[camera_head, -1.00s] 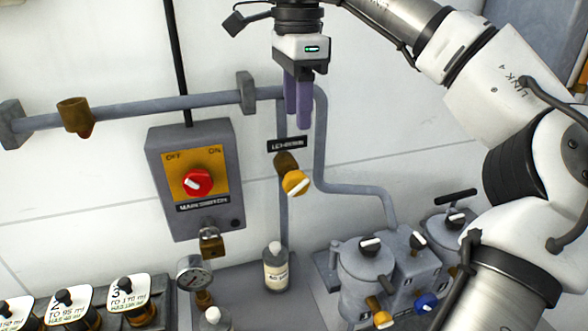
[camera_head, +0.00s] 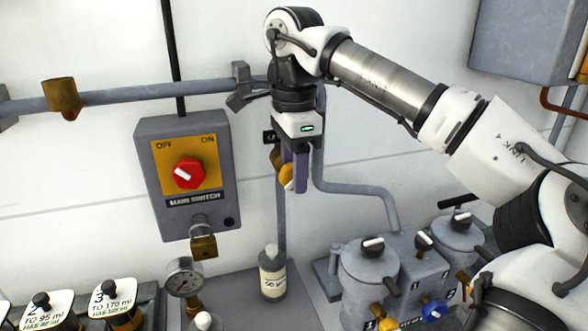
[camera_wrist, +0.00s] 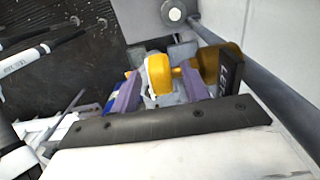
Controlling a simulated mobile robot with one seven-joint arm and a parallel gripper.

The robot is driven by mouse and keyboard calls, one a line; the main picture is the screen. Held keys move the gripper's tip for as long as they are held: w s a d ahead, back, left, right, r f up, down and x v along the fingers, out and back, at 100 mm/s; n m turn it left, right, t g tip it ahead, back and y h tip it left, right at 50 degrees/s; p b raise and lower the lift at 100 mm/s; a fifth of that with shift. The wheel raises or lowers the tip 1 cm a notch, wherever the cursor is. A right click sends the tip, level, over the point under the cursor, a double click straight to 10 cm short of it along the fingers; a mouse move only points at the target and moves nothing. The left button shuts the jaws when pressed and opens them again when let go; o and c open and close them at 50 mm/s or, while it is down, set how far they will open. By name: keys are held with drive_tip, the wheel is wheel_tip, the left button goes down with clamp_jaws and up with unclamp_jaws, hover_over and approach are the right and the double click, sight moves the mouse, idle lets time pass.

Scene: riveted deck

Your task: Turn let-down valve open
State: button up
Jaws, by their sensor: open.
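The let-down valve has a yellow knob (camera_head: 285,174) with a pale bar, on a brass body against the wall pipe. In the head view it is partly hidden by my gripper (camera_head: 294,187), which points down in front of it. In the wrist view the knob (camera_wrist: 158,74) shows between the two purple fingers of my gripper (camera_wrist: 160,84), with the brass body (camera_wrist: 222,64) to the right. The fingers are apart, one on each side of the knob. I cannot tell whether either touches it. The dark label plate (camera_wrist: 231,74) is mostly cut off.
A bottle (camera_head: 272,273) stands below the valve. Grey pots (camera_head: 368,275) with small valves stand at lower right. A pipe (camera_head: 360,190) bends close right of my gripper.

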drive_tip(key=shift+f, duration=0.2)
drive_tip(key=shift+c, duration=0.3)
drive_tip(key=c, duration=0.9)
